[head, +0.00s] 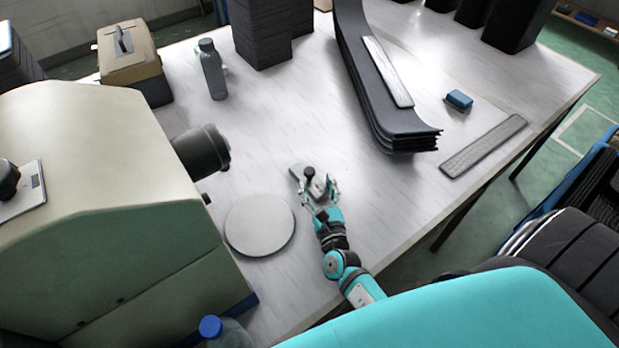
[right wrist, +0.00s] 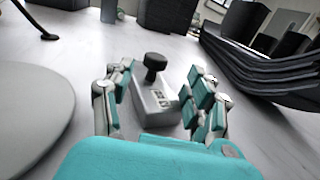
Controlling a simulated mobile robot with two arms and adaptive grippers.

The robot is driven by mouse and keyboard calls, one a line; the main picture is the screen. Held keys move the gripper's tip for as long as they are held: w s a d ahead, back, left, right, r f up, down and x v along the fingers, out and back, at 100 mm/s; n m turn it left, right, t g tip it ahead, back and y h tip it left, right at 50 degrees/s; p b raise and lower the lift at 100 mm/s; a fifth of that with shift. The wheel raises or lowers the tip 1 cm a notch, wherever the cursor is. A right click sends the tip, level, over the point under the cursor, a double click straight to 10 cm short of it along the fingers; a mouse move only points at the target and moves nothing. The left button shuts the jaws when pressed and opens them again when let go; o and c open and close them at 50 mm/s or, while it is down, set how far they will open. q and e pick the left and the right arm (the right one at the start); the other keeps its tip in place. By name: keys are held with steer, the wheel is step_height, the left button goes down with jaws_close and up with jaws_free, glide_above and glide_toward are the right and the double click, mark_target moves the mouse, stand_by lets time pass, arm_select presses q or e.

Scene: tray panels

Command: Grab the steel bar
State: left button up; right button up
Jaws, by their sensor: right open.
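A long flat grey bar (head: 485,145) lies on the table at the right. A paler long bar (head: 388,72) lies on the stack of dark curved panels. I cannot tell which of them is the steel bar. My right gripper (head: 318,187) is open, far to the left of the flat grey bar. In the right wrist view its fingers (right wrist: 155,85) stand on both sides of a small grey block with a black knob (right wrist: 155,100). This block also shows in the head view (head: 299,172). I cannot tell whether the fingers touch it. My left gripper is not in view.
A round grey disc (head: 260,225) lies left of my right gripper. A large beige-green machine (head: 90,200) fills the left side. The curved panels (head: 400,125) stand beyond the gripper. The table between is clear.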

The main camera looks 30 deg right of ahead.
mark_target(311, 176)
steer(key=x, duration=0.1)
steer(key=p+x, duration=0.1)
steer(key=x, duration=0.2)
steer(key=shift+w+a+r, duration=0.2)
steer(key=shift+w+a, duration=0.1)
steer(key=shift+w+d+f, duration=0.1)
steer(key=shift+w, duration=0.35)
jaws_close()
